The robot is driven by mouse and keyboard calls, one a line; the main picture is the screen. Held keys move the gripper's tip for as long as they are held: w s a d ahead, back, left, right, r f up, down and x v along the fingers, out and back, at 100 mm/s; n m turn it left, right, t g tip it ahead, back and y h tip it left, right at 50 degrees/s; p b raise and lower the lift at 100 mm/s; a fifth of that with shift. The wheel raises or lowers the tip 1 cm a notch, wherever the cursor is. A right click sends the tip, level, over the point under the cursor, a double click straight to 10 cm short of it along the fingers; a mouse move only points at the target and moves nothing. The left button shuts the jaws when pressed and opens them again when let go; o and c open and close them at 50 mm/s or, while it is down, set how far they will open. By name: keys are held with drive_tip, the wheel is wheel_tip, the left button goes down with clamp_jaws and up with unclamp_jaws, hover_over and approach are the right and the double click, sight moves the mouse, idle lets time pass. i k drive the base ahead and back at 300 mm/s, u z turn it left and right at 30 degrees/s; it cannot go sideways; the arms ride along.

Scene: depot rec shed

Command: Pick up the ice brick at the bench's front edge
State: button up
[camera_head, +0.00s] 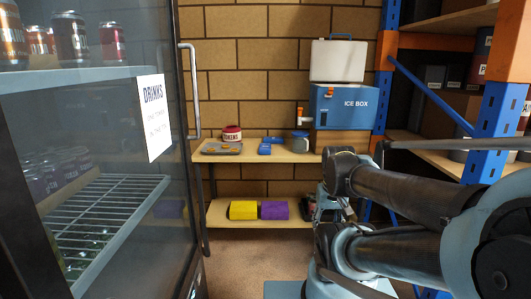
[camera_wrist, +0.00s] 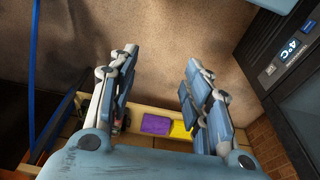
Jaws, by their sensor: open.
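The blue ice brick (camera_head: 265,149) lies flat at the front edge of the bench top (camera_head: 230,156) in the head view, just left of a grey-blue lidded jar. A second small blue piece shows right behind it; I cannot tell whether the two are joined. My gripper (camera_wrist: 159,58) is open in the wrist view, with nothing between its fingers. Beyond the fingers are the floor and the bench's lower shelf. The ice brick is not recognisable in the wrist view. In the head view, my arm stands at the right and I cannot make out the fingers clearly.
A tray (camera_head: 221,148), a red tin (camera_head: 232,133), the jar (camera_head: 299,142) and a blue ice box (camera_head: 344,107) with a white cooler (camera_head: 338,60) stand on the bench. Yellow (camera_head: 243,210) and purple (camera_head: 274,210) blocks lie below. A glass-door drinks fridge (camera_head: 110,180) is left, shelving right.

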sight(264, 148)
drive_tip(key=z, duration=0.35)
drive_tip(key=i, duration=1.15)
drive_tip(key=u, duration=0.4)
